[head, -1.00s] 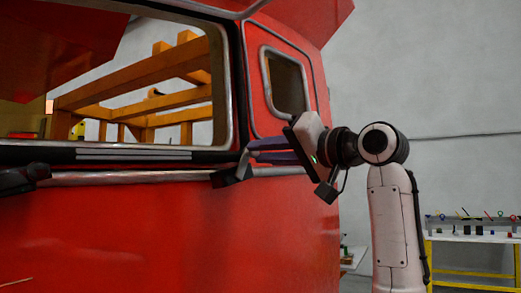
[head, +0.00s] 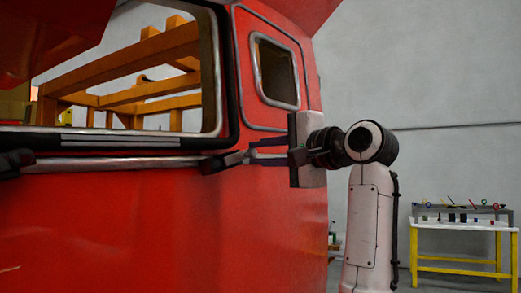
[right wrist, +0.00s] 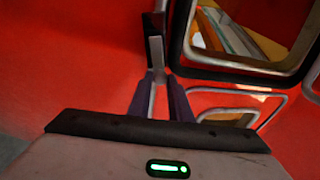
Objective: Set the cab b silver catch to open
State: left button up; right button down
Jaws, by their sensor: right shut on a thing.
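The red cab (head: 130,225) fills the left of the head view. A silver bar (head: 120,163) runs level below its windscreen, with a dark block (head: 222,162) at its right end. My right gripper (head: 254,151) is at the cab's front corner, its palm upright and its fingers reaching left to that block. In the right wrist view, its two purple fingers are shut on a slim silver piece (right wrist: 153,98), which I take to be the silver catch. A dark block (right wrist: 153,28) stands just beyond the fingertips. The fingers partly hide the catch, so its setting is unclear.
The windscreen opening (head: 224,130) and a small side window (head: 275,72) are above the gripper, with an orange frame (head: 130,75) behind the glass area. A yellow-legged table (head: 455,228) with small items stands at the back right.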

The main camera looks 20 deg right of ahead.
jog(key=shift+f+m, duration=0.15)
jog(key=shift+m, duration=0.25)
jog(key=c, duration=1.6)
grip_release()
jog(key=shift+c, duration=0.2)
jog(key=shift+d, duration=0.1)
jog(key=b+v, duration=0.3)
jog(key=v, duration=0.7)
jog(key=shift+s, duration=0.15)
